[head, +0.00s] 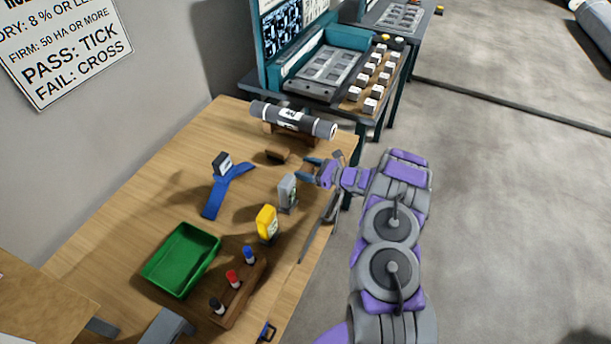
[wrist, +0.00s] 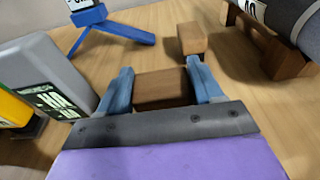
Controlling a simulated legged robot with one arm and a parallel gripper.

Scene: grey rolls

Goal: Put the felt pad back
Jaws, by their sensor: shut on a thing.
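My gripper (head: 313,171) is low over the right side of the wooden table. In the wrist view its two blue fingers (wrist: 163,85) are closed on the sides of a brown block (wrist: 162,90), which I take to be the felt pad; no felt face shows. In the head view the fingers hide this block. A second small brown block (head: 277,155) lies on the table beyond the fingertips, apart from them; it also shows in the wrist view (wrist: 191,39).
A grey roll (head: 290,119) lies on a wooden cradle behind. A grey device (head: 287,193) and a yellow one (head: 266,222) stand close by the gripper. A blue stand (head: 230,186), a green tray (head: 181,260) and a marker rack (head: 238,290) are farther left or nearer.

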